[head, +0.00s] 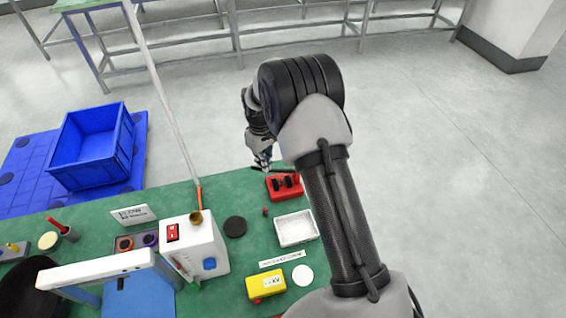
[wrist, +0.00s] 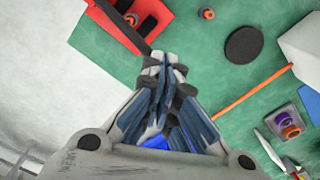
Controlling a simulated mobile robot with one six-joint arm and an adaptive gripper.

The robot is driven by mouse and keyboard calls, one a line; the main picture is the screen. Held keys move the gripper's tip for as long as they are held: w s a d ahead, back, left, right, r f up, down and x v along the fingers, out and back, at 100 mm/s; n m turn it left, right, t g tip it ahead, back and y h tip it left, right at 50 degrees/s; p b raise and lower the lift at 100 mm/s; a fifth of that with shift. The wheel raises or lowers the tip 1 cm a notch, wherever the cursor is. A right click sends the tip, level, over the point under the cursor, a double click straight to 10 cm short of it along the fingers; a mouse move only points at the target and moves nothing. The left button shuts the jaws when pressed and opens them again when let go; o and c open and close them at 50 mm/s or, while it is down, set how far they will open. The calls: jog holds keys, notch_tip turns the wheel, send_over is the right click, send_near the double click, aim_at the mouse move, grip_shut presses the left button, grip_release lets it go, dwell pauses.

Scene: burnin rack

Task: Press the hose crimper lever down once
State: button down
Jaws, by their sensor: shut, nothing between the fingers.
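A red device with black parts (head: 284,187), which I take for the hose crimper, sits at the far edge of the green table. In the wrist view its red body with black parts (wrist: 125,22) is at the upper left. A thin dark bar (head: 284,169) runs along its far side; I cannot tell for sure that it is the lever. My gripper (head: 263,160) is just beyond and left of the device, above the table edge. In the wrist view my gripper (wrist: 164,66) is shut and empty, its tips close to the red part. Contact cannot be told.
A white tray (head: 279,232), a black disc (head: 235,227) and a yellow box (head: 265,286) are on the table. Floor right of the table is clear.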

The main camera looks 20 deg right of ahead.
aim_at(260, 170)
jog(key=shift+a+f, duration=0.25)
jog(key=shift+f, duration=0.2)
jog(key=shift+a+f+b, duration=0.25)
jog(key=shift+f+b, duration=0.2)
jog(key=shift+f, duration=0.15)
jog(key=shift+a+f+b, duration=0.25)
jog(key=shift+f+b, duration=0.2)
jog(key=shift+f, duration=0.1)
jog(key=shift+f, duration=0.15)
jog(key=shift+f+b, duration=0.4)
notch_tip(260, 170, up, 17)
jog(key=p, duration=1)
jog(key=shift+r, duration=0.15)
dwell(0.6)
